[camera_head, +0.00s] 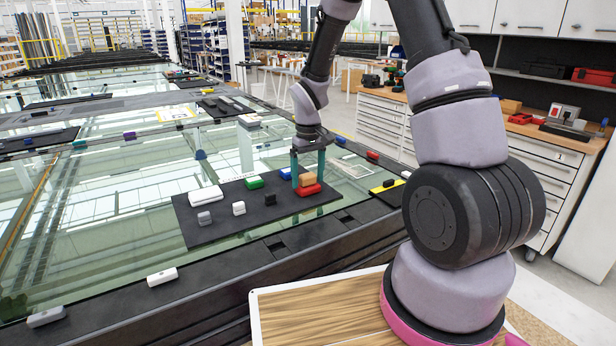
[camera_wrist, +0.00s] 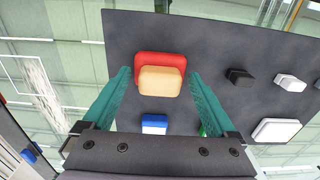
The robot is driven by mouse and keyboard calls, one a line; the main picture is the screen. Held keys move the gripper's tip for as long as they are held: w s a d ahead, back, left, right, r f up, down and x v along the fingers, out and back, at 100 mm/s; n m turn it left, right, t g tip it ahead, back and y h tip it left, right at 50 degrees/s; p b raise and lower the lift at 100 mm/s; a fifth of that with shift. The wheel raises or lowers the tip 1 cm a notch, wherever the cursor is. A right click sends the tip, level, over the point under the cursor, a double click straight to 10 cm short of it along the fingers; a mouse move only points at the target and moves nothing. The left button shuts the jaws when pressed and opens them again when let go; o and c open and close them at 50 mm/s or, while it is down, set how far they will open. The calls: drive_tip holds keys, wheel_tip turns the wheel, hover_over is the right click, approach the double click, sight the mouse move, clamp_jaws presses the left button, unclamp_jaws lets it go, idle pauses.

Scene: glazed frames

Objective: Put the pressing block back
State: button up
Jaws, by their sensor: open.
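An orange-tan block (camera_head: 307,180) sits on top of a red block (camera_head: 309,190) near the right end of a dark mat (camera_head: 225,226). In the wrist view the orange-tan block (camera_wrist: 161,81) partly covers the red block (camera_wrist: 152,59). No label shows which piece is the pressing block. My gripper (camera_head: 308,176) has teal fingers pointing down, one on each side of the stacked blocks. In the wrist view my gripper (camera_wrist: 160,74) is open, with gaps between its fingers and the orange-tan block. Nothing is held.
On the mat are a green block (camera_head: 255,183), a blue block (camera_head: 286,173), a black block (camera_head: 270,199), a long white block (camera_head: 206,195) and small white (camera_head: 239,208) and grey (camera_head: 204,218) blocks. A yellow-striped dark mat (camera_head: 388,188) lies to the right. Glass surrounds the mat.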

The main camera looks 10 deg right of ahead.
sight(308, 175)
wheel_tip(308, 175, up, 12)
drive_tip(key=s+d+r+m+t+y, duration=0.1)
drive_tip(key=s+d+r+m+t, duration=0.25)
drive_tip(key=s+r, duration=0.85)
drive_tip(key=s+d+r+m+t+y, duration=0.1)
drive_tip(key=s+d+r+m+t, duration=0.1)
drive_tip(key=s+r, duration=0.5)
drive_tip(key=s+m+t, duration=0.1)
drive_tip(key=s+m, duration=0.1)
drive_tip(key=s, duration=0.1)
drive_tip(key=shift+d+r+t, duration=0.15)
drive_tip(key=shift+r+t, duration=0.05)
drive_tip(key=shift+t, duration=0.15)
